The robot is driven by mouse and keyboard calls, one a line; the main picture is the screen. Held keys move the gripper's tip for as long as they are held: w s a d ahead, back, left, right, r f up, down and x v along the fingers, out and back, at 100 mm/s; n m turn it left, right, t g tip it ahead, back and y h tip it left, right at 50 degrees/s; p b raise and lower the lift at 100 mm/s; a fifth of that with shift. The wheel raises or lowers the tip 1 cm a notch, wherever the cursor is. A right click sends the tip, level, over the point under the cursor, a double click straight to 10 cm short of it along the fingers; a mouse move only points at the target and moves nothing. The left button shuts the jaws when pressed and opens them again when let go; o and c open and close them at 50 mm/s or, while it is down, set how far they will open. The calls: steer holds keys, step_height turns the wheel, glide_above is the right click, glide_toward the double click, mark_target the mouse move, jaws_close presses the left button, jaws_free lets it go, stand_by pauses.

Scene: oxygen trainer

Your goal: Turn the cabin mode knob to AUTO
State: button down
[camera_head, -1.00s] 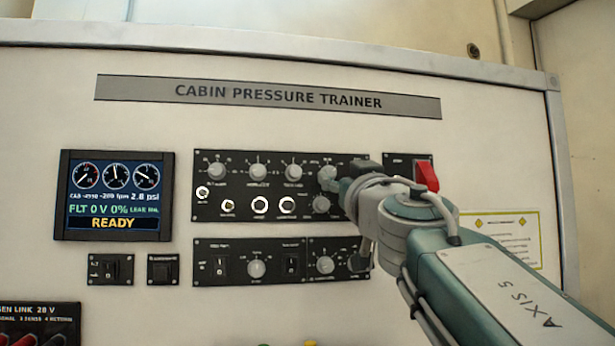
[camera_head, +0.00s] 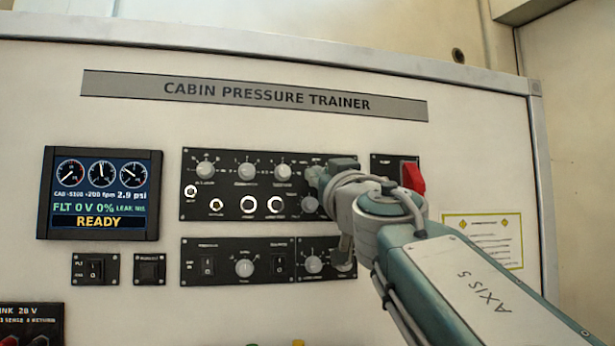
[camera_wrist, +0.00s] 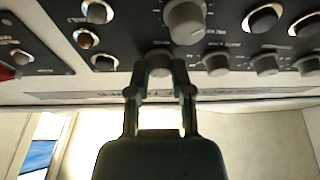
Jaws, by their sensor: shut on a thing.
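My gripper (camera_wrist: 160,75) is shut around a small grey knob (camera_wrist: 158,60) at the upper right corner of the black upper control panel (camera_head: 200,205). I take this knob for the cabin mode knob. Its label is too small to read, and its pointer is hidden by the fingers in the wrist view. In the head view my gripper (camera_head: 325,182) covers most of that corner, reaching in from the lower right.
A larger grey knob (camera_wrist: 187,22) sits close beside the held one; it also shows in the head view (camera_head: 312,204). A red guarded switch (camera_head: 413,178) stands just right of my wrist. The display (camera_head: 100,193) reads READY.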

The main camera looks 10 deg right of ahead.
steer(key=shift+w+d+r+n+g+y, duration=0.1)
steer(key=shift+n+g+y, duration=0.85)
steer(key=shift+n, duration=2.8)
steer(key=shift+d+r+n+g+y, duration=0.1)
steer(key=shift+n+g+y, duration=0.35)
steer(key=shift+n+g, duration=2.15)
steer(key=shift+w+d+n+g+y, duration=0.1)
steer(key=shift+n+y, duration=0.6)
steer(key=shift+n, duration=4.15)
steer(key=c, duration=0.5)
jaws_free()
steer(key=shift+a, duration=0.1)
steer(key=shift+s+r, duration=0.1)
steer(key=shift+s, duration=0.1)
